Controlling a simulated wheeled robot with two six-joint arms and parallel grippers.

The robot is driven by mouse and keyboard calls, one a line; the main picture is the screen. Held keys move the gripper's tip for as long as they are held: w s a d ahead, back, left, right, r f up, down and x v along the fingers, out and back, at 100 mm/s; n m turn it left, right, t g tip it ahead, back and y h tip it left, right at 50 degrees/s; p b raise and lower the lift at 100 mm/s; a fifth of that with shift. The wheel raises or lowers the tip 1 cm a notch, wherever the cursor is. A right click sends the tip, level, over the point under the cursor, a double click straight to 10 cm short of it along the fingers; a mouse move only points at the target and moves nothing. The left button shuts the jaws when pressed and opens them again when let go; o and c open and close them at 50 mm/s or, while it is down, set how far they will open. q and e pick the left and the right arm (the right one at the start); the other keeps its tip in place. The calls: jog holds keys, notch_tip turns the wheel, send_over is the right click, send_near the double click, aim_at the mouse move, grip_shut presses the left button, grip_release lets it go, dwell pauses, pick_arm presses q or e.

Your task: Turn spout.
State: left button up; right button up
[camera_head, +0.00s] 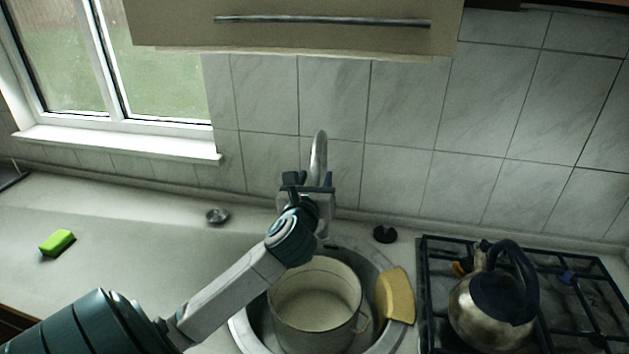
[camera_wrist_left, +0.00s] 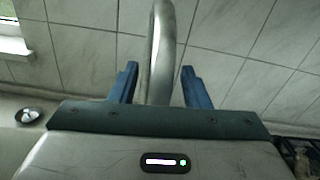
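The metal spout (camera_head: 319,155) rises as a curved pipe behind the sink, in front of the tiled wall. My left gripper (camera_head: 309,180) is at the spout, with its wrist hiding the lower part of the tap. In the left wrist view the spout (camera_wrist_left: 161,50) stands between the two blue fingers of my left gripper (camera_wrist_left: 160,85). The fingers are apart, with a gap showing on the right side of the pipe; the left finger is closer to it. My right gripper is not in view.
A cream pot (camera_head: 312,325) stands in the round sink (camera_head: 243,325) below my left arm. A yellow item (camera_head: 397,295) lies at the sink's right rim. A kettle (camera_head: 480,312) stands on the hob (camera_head: 590,325). A green sponge (camera_head: 57,242) lies on the left counter.

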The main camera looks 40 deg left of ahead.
pick_arm(q)
jog(key=p+v, duration=0.3)
jog(key=v, duration=0.7)
jog(key=shift+s+d+p, duration=0.15)
jog(key=shift+s+p, duration=0.15)
jog(key=shift+s, duration=0.05)
dwell(0.4)
